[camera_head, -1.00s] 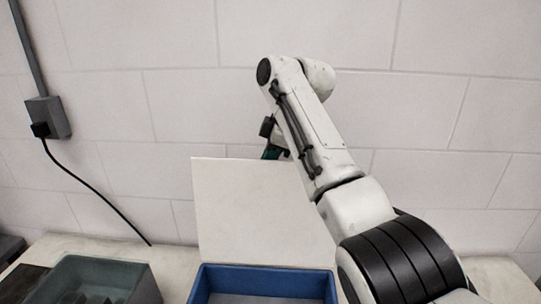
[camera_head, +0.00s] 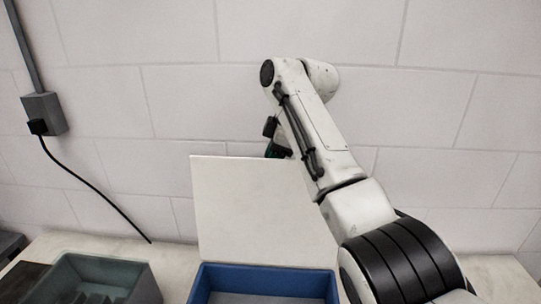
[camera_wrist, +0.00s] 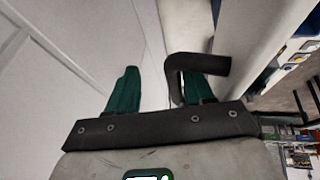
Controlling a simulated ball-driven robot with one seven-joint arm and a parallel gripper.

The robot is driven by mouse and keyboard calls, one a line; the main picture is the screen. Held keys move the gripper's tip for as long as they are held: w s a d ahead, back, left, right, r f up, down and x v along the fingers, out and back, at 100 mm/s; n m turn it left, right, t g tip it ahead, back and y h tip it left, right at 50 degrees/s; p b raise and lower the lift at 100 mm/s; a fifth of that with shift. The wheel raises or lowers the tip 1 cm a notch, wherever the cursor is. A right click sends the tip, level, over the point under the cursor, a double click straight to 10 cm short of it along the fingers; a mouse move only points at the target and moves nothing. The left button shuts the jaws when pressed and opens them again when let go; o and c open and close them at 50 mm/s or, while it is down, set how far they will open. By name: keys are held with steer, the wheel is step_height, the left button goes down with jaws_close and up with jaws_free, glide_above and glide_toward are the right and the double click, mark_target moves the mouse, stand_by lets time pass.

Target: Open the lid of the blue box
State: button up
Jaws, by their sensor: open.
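The blue box (camera_head: 265,281) stands on the counter at the bottom middle of the head view, its inside partly visible. Its pale lid (camera_head: 250,212) stands raised at the back of the box, nearly upright. My gripper (camera_wrist: 163,88) has two green fingers, apart, in the wrist view. A dark bent handle (camera_wrist: 205,64) lies by the right finger and partly covers it; I cannot tell if they touch. A pale surface, apparently the lid (camera_wrist: 235,40), is right of the handle. In the head view my gripper is behind the lid's top edge, mostly hidden.
A grey-green open bin (camera_head: 105,270) with dark items sits left of the box. A tiled wall (camera_head: 180,110) stands close behind. A grey socket box (camera_head: 44,113) with a black cable (camera_head: 90,190) hangs at the left. Some counter (camera_head: 178,262) between bin and box is clear.

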steer(key=shift+r, duration=0.3)
steer(key=b+v, duration=0.2)
steer(key=v, duration=0.8)
steer(key=shift+d+r, duration=0.1)
